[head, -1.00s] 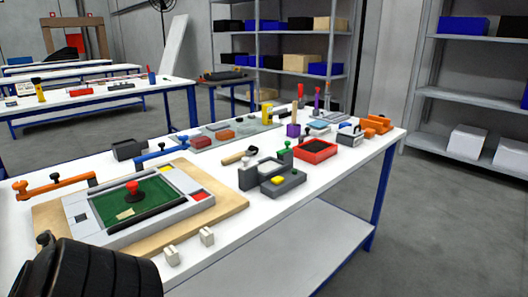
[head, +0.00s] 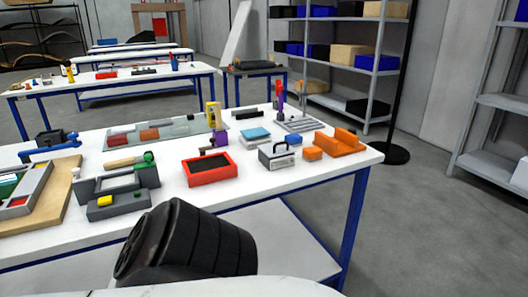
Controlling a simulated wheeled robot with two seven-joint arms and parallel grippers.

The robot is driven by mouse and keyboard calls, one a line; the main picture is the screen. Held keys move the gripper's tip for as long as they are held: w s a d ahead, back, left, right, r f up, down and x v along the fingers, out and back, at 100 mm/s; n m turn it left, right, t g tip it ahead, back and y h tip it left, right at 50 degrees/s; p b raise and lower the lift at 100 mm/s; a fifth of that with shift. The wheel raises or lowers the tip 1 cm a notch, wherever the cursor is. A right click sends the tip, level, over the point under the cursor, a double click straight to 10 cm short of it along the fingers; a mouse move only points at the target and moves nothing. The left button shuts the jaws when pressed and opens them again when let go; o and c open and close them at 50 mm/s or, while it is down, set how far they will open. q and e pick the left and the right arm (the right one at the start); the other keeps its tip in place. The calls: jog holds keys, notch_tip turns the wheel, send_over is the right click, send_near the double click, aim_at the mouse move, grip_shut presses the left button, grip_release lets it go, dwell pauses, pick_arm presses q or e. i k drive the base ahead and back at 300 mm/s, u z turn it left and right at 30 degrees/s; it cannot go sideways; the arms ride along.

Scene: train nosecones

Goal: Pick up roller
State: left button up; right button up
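A tool with a pale wooden handle (head: 122,163), which may be the roller, lies on the white table (head: 262,188) behind the grey block fixture (head: 118,192) in the head view. A green knob (head: 149,158) stands at its right end, and its working end is hard to make out. No gripper fingers show in the head view. A black ribbed part, likely of my own arm, fills the bottom middle, in front of the table's near edge.
A red tray (head: 209,179) with a dark inside lies right of the grey fixture. A small white-and-dark box with a handle (head: 278,156) and orange blocks (head: 339,144) sit near the right end. A wooden board (head: 63,187) lies at the left. The table's front strip is mostly clear.

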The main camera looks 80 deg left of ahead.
aim_at(133, 160)
jog(key=i, duration=0.4)
jog(key=u, duration=3.45)
